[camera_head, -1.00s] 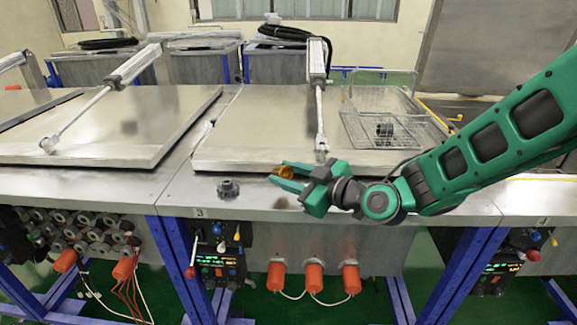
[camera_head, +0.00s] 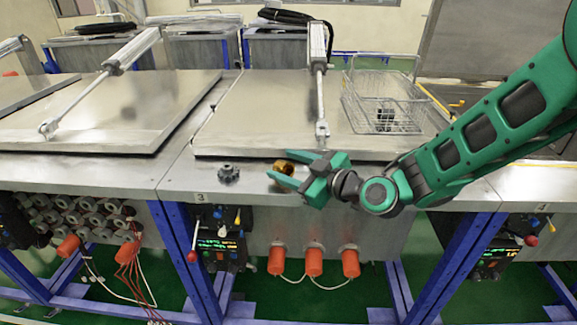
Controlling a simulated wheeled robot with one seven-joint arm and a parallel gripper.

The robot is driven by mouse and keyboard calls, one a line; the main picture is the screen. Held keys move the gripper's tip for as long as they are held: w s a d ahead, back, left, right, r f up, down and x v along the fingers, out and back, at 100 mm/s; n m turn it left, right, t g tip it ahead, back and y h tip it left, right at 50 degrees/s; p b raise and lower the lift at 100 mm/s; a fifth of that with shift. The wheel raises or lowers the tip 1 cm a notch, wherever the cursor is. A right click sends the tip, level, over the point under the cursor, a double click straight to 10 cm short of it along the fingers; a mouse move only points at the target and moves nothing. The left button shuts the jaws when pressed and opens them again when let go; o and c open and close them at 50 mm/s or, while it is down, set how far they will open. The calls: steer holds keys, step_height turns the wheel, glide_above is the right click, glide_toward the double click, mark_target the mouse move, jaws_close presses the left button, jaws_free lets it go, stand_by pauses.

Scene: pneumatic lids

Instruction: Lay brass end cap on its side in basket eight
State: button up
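The brass end cap (camera_head: 284,166) is a small gold-brown piece in the fingers of my green gripper (camera_head: 273,167). The fingers sit on both sides of it, and it appears held above the front strip of the metal counter. The fingers hide part of it, so its tilt is hard to tell. A wire basket (camera_head: 352,108) stands on the metal lid behind and to the right of my gripper. A dark piece (camera_head: 385,115) is in it. No number is readable on the basket.
A dark round fitting (camera_head: 228,172) stands on the counter left of my gripper. A flat lid (camera_head: 265,105) with an upright pneumatic cylinder (camera_head: 317,50) lies behind it. Another lid (camera_head: 105,110) is at left. Orange plugs (camera_head: 313,262) stick out below the counter.

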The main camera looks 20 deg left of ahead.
steer(key=shift+d, duration=0.1)
steer(key=shift+s+d, duration=0.1)
steer(key=shift+d, duration=0.2)
steer(key=v, duration=1)
